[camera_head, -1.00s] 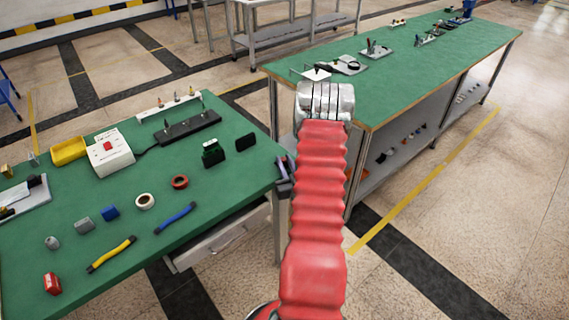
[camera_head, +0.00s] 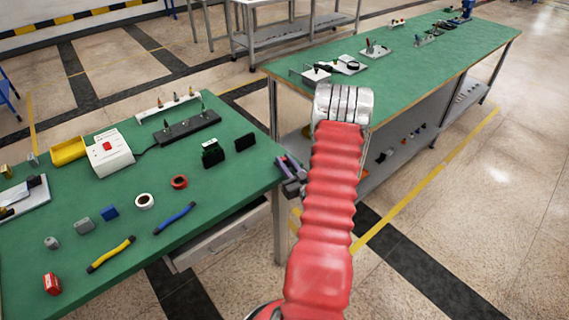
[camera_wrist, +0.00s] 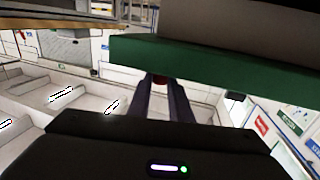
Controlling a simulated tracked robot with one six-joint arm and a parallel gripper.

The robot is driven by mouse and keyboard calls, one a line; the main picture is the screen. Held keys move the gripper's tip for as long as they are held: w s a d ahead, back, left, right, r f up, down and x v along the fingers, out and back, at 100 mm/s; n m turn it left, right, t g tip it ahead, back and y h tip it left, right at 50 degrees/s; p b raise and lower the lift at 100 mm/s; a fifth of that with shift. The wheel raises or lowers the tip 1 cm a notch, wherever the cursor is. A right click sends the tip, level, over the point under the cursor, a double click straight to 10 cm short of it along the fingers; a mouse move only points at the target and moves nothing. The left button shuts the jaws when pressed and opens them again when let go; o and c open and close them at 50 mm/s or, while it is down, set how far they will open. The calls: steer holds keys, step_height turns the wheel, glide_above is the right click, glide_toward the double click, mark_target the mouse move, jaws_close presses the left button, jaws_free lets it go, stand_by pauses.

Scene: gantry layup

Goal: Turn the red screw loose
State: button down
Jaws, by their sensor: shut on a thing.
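The red screw (camera_wrist: 160,79) shows in the wrist view as a small red patch between my fingertips, close below the edge of a green tabletop. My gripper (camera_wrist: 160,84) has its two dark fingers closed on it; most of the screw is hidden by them. In the head view my gripper (camera_head: 284,163) is at the right edge of the left green bench (camera_head: 225,178), partly hidden behind my red arm. The screw itself cannot be made out there.
The left bench holds a white box with a red button (camera_head: 108,153), a yellow bin (camera_head: 68,150), tape rolls and several small parts. A second green bench (camera_head: 420,65) stands behind right. Floor at the right is clear.

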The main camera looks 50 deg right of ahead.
steer(key=n+y, duration=0.1)
steer(key=y, duration=0.1)
steer(key=n+t+y, duration=0.1)
steer(key=y, duration=0.1)
steer(key=n+y, duration=0.2)
steer(key=shift+d+t, duration=0.4)
steer(key=n+y, duration=0.1)
steer(key=y, duration=0.1)
steer(key=n+y, duration=0.2)
steer(key=y, duration=0.1)
steer(key=shift+d+n+y, duration=0.3)
steer(key=shift+w+d+n+g+y, duration=0.15)
steer(key=shift+n+g+y, duration=0.6)
steer(key=shift+n+y, duration=0.6)
steer(key=shift+w+d+n+g+y, duration=0.1)
steer(key=shift+n+g+y, duration=0.7)
steer(key=shift+y, duration=0.95)
steer(key=shift+w+d+n+g+y, duration=0.1)
steer(key=shift+d+n+g+y, duration=0.05)
steer(key=shift+n+g+y, duration=1.6)
steer(key=shift+n+y, duration=0.1)
steer(key=shift+y, duration=0.15)
steer(key=c, duration=1.6)
jaws_free()
steer(key=shift+d, duration=0.1)
steer(key=shift+r, duration=0.1)
steer(key=shift+r, duration=4.85)
